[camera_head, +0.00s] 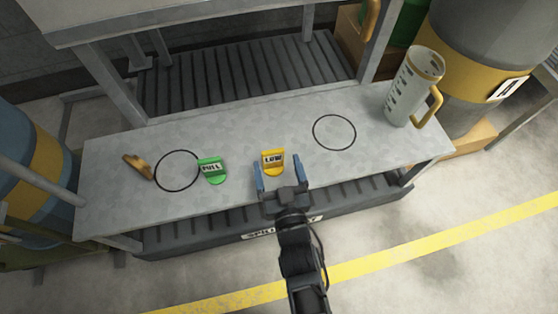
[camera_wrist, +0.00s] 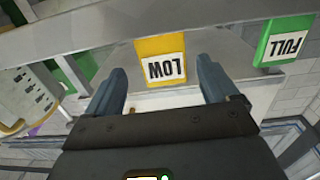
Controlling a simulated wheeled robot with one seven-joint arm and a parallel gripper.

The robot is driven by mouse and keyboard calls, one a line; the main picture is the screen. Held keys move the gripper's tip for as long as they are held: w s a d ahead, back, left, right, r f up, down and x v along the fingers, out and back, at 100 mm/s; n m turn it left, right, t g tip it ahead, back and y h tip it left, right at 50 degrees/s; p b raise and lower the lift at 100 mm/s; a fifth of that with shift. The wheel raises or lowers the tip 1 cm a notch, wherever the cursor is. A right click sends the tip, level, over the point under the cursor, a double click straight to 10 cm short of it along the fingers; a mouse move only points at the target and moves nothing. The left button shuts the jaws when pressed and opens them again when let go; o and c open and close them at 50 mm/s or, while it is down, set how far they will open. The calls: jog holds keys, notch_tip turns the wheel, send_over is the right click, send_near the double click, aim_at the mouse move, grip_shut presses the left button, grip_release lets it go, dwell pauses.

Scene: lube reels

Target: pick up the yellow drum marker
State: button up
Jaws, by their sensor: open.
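The yellow drum marker (camera_head: 272,160) has a white label reading LOW and sits on the grey bench near its front edge. In the wrist view the yellow marker (camera_wrist: 161,62) shows upside down, ahead of and between my fingers. My gripper (camera_head: 281,172) is open, with one blue finger on each side of the marker's near part in the head view. The wrist view shows both fingers (camera_wrist: 160,88) apart with nothing held. I cannot tell whether the fingers touch the marker.
A brown-yellow object (camera_head: 137,166) lies at the far left. A clear jug (camera_head: 413,88) stands at the right end. Two black circles mark bare bench surface (camera_head: 240,140).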

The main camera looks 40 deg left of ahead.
aim_at(273, 158)
jog(key=shift+r+b+x, duration=0.2)
jog(key=shift+b+x, duration=0.75)
jog(key=shift+x, duration=1.75)
jog(key=shift+s+a, duration=0.15)
jog(key=c, duration=1)
